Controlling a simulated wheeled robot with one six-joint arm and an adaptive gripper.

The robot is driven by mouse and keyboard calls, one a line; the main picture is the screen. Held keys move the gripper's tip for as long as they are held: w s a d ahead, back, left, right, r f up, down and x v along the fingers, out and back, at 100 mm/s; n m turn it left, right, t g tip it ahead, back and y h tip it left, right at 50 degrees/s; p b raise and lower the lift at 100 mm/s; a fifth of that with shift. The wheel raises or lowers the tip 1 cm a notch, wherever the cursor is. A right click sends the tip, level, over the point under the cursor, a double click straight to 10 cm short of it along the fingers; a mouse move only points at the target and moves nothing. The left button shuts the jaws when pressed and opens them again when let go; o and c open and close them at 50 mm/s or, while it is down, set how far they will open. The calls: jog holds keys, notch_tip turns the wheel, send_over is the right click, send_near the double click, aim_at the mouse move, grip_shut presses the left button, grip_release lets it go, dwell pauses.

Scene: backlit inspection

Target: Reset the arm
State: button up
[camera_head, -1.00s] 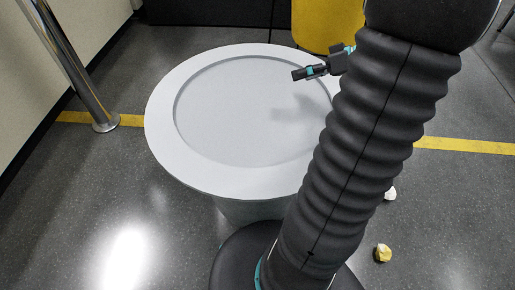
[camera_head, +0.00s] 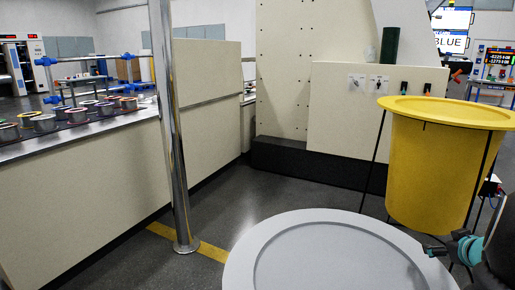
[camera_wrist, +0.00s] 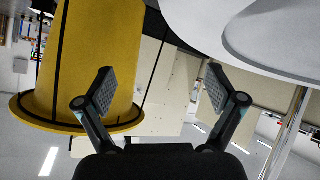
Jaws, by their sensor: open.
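My gripper (camera_wrist: 160,84) is open in the wrist view. Its two dark padded fingers stand wide apart with nothing between them. In the head view, the end of my arm, with teal parts, shows at the lower right edge, over or beside the right side of the round white table (camera_head: 248,262). The rest of the arm is mostly out of that view. The wrist view is turned upside down.
A yellow bin (camera_head: 430,170) on thin black legs stands behind the table at right, close to my arm; it also fills the left of the wrist view (camera_wrist: 95,60). A metal post (camera_head: 172,130) and a counter with several tins (camera_head: 45,122) are at left.

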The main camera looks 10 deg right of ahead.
jog(key=s+a+r+m+g+h, duration=0.2)
jog(key=s+a+m+g+h, duration=0.2)
jog(key=s+a+g, duration=0.45)
jog(key=s+a+r+n+t+y, duration=0.1)
jog(key=s+a+y, duration=0.1)
jog(key=a, duration=0.8)
jog(key=s+a+r+n+t+y, duration=0.1)
jog(key=s+a+y, duration=0.2)
jog(key=a, duration=0.8)
jog(key=s+a+n+t+y, duration=0.1)
jog(key=s+a+y, duration=0.1)
jog(key=a, duration=0.9)
jog(key=shift+s+a+r+n+y, duration=0.2)
jog(key=shift+s+r+n+y, duration=0.15)
jog(key=shift+s, duration=0.5)
jog(key=shift+a, duration=0.35)
jog(key=shift+c, duration=0.2)
